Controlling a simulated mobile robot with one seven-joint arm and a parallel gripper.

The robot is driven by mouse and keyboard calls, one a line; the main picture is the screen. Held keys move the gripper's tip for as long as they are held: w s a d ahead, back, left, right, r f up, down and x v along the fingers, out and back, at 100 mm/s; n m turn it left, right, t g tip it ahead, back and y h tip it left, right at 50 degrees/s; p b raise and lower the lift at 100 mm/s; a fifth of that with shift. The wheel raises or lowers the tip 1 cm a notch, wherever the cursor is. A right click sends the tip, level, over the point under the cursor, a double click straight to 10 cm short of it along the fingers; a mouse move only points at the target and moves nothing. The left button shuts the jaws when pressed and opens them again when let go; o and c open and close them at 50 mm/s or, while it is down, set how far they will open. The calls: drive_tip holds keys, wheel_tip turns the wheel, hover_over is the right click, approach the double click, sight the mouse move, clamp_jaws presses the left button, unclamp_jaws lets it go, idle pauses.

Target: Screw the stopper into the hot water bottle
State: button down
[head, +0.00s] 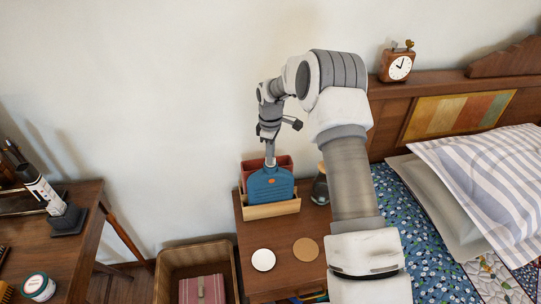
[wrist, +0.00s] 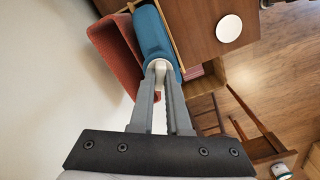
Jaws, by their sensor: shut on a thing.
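The blue hot water bottle (head: 270,184) stands upright in a light wooden holder (head: 270,210) on the bedside table. It also shows in the wrist view (wrist: 151,32), seen from above. My gripper (head: 270,158) points down at the top of the bottle. In the wrist view my gripper (wrist: 160,75) is shut on the pale stopper (wrist: 160,64), which is at the bottle's mouth. The fingers cover most of the stopper, and I cannot tell how deep it sits in the neck.
A red object (head: 281,162) stands behind the bottle in the holder. A dark glass vessel (head: 320,187) is close to its right. A white disc (head: 263,259) and a cork disc (head: 305,249) lie on the bedside table (head: 284,276). The bed is to the right, and a wall is behind.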

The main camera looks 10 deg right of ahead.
drive_tip(key=m+b, duration=0.1)
drive_tip(key=m, duration=0.7)
drive_tip(key=shift+m, duration=0.4)
drive_tip(key=m, duration=0.3)
drive_tip(key=shift+m, duration=0.3)
drive_tip(key=c, duration=0.6)
unclamp_jaws()
drive_tip(key=shift+o, duration=0.2)
wheel_tip(320, 180, up, 9)
drive_tip(key=p, duration=0.5)
